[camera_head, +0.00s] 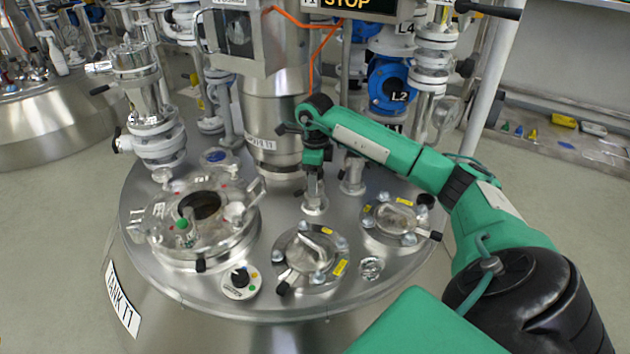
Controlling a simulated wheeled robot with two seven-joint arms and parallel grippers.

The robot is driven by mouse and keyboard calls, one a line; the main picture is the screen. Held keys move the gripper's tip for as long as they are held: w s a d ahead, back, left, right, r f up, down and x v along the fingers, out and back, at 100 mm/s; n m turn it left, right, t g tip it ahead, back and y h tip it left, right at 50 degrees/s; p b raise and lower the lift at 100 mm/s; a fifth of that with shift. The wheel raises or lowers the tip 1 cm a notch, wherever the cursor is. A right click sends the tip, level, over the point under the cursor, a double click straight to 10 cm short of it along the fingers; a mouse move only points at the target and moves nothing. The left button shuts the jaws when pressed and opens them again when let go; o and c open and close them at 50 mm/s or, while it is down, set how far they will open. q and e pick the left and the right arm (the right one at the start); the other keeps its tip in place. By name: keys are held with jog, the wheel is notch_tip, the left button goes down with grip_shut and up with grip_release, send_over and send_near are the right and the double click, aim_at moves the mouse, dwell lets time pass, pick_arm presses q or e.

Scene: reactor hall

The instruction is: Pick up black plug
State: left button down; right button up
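A small dark round piece (425,200) sits near the right edge of the steel tank lid (340,300); it may be the black plug, but it is too small to be sure. My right arm, green, reaches in from the right, over the lid. Its gripper (314,178) points down near the middle of the lid, left of and apart from the dark piece. The fingertips are small and merge with the metal fittings behind them, so I cannot tell whether they are open or hold anything. My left gripper is not in view.
Valve columns (150,105) and a central steel cylinder (272,120) rise behind. Grey floor is clear at right.

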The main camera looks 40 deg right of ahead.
jog(key=shift+f, duration=0.7)
jog(key=shift+c, duration=0.2)
jog(key=c, duration=1.1)
jog(key=shift+r, duration=0.15)
jog(key=shift+c, duration=0.2)
